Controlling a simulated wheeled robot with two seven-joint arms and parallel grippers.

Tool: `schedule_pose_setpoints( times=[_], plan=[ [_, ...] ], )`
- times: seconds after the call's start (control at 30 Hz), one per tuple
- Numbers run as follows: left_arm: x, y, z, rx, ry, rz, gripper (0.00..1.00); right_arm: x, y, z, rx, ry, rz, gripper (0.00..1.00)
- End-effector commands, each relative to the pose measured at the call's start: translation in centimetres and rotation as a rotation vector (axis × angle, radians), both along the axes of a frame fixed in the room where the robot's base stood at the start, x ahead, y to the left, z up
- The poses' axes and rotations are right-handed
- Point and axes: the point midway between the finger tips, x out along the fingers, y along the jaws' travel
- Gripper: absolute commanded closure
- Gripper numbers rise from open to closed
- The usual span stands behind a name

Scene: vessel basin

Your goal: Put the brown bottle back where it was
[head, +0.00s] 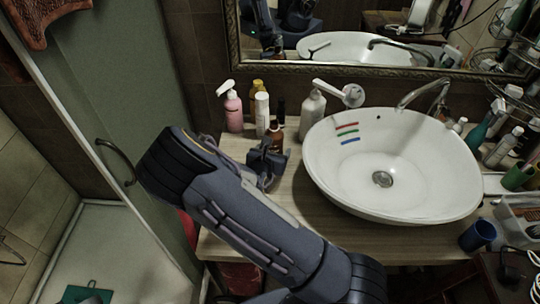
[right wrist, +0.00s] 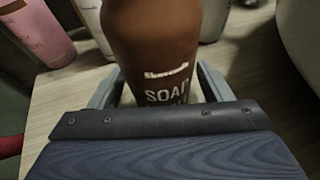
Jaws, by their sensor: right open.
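The brown bottle (head: 276,131) stands upright on the wooden counter (head: 307,220), among other bottles to the left of the basin. In the right wrist view the brown bottle (right wrist: 165,40) is large and close, with white "SOAP" lettering facing me. My right gripper (head: 268,158) is right in front of it. In the right wrist view the open fingers of the right gripper (right wrist: 157,88) are on either side of its lower part. The palm hides the bottle's base, and I cannot tell whether the fingers touch it. My left gripper is not in view.
A pink pump bottle (head: 234,112), a white bottle (head: 262,114) and a pale pump bottle (head: 312,115) stand close around the brown bottle. The white basin (head: 430,170) is to the right. A blue cup (head: 478,236) is at the right front. Bare counter lies before the basin.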

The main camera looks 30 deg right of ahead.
Motion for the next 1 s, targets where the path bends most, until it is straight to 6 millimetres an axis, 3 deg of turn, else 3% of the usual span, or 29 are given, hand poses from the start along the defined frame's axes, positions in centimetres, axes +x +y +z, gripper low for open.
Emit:
schedule_pose_setpoints(
  times=[0.53,1.0],
  plan=[
    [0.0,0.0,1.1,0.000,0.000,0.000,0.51,-6.4,7.0,4.2,-0.004,0.000,0.005,0.28],
    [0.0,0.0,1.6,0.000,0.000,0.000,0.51,-7.6,8.1,4.5,0.000,0.000,0.000,0.28]
  ],
)
